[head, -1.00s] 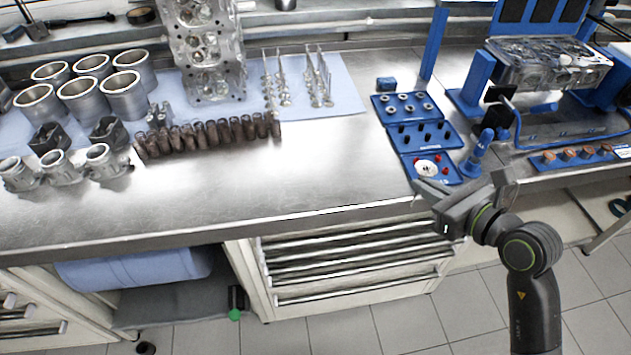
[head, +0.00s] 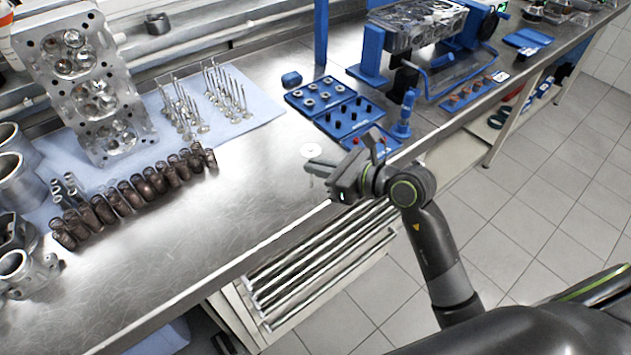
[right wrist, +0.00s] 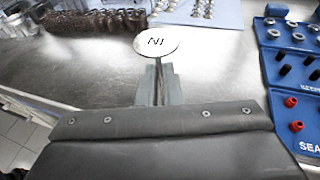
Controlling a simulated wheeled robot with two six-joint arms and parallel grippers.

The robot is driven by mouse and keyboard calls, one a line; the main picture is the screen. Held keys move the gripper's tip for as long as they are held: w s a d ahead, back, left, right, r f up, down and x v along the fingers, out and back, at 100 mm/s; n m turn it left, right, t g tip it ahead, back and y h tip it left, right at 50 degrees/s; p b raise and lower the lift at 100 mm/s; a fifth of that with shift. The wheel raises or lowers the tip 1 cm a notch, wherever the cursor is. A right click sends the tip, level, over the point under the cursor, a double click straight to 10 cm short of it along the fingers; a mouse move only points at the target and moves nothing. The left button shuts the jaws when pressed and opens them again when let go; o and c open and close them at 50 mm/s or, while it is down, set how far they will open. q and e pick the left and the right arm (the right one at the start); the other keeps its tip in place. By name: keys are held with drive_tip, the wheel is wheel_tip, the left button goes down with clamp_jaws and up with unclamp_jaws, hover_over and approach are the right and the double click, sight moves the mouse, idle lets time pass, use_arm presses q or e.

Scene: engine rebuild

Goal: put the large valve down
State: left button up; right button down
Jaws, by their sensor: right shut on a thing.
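The large valve (right wrist: 157,42) shows in the right wrist view as a pale round head with dark lettering on its face. Its stem runs down between the fingers of my right gripper (right wrist: 158,88), which is shut on it. In the head view the valve head (head: 311,150) is a small white disc at the tips of my right gripper (head: 318,172). The gripper holds it over bare steel bench top (head: 255,180), left of the blue trays. I cannot tell the stem's clearance from the bench. My left gripper is not in view.
Blue trays (head: 347,117) with small parts lie right of the gripper. Several valves (head: 228,100) stand on a pale blue mat (head: 262,104) behind. Brown springs (head: 130,198) and a cylinder head (head: 92,95) are at left.

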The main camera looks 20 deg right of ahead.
sight(312, 181)
drive_tip(key=shift+a+f, duration=0.1)
drive_tip(key=shift+f, duration=2)
drive_tip(key=shift+f, duration=0.1)
drive_tip(key=c, duration=2)
unclamp_jaws()
drive_tip(key=shift+f, duration=0.1)
drive_tip(key=shift+c, duration=0.2)
drive_tip(key=o, duration=0.5)
drive_tip(key=shift+c, duration=0.2)
drive_tip(key=shift+r, duration=0.2)
drive_tip(key=b+v, duration=0.1)
drive_tip(key=v, duration=1.1)
drive_tip(key=shift+r, duration=0.1)
